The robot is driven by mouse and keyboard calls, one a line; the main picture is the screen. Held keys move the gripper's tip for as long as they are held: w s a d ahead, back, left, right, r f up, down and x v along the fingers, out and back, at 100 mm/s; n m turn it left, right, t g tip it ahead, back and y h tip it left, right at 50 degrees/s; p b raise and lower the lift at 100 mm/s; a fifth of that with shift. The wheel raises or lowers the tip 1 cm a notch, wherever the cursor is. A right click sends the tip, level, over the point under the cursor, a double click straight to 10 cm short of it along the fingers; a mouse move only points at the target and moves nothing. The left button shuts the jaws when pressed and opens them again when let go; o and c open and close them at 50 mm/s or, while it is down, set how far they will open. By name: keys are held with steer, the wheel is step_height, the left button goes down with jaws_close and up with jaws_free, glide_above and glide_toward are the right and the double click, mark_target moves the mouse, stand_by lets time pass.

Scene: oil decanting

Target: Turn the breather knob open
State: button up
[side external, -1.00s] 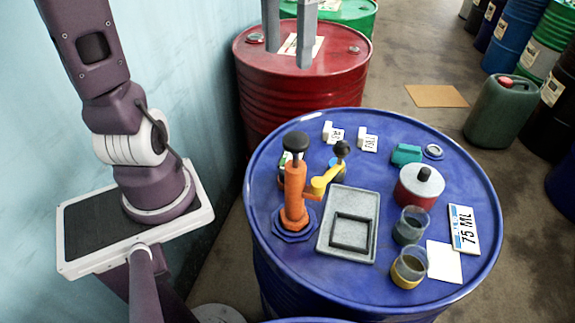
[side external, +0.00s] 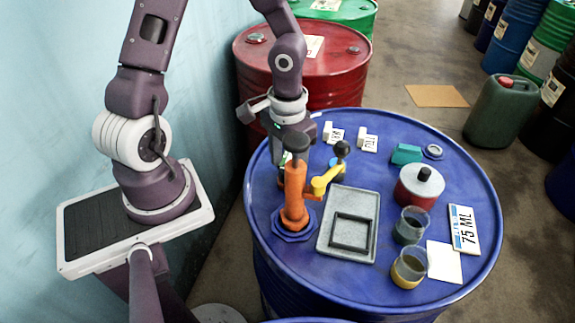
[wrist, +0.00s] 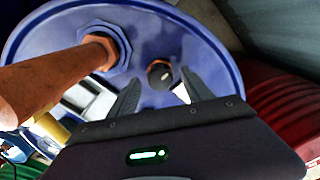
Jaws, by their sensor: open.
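The breather knob (wrist: 160,73) shows in the wrist view as a small dark round cap with a pale mark and an orange-brown side, on the blue drum top (wrist: 200,30). My gripper (wrist: 162,86) is open. Its two fingers point toward the knob, one to each side of it in the picture, and hold nothing. Whether they touch it I cannot tell. In the side view my gripper (side external: 292,150) is low over the far left of the drum top, behind the orange pump (side external: 294,195), and the knob is hidden there.
The orange pump with a black top and yellow spout (side external: 325,181) stands close by. A red drum (side external: 345,75) stands behind.

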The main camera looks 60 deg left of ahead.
steer(key=shift+f, duration=0.55)
jaws_close()
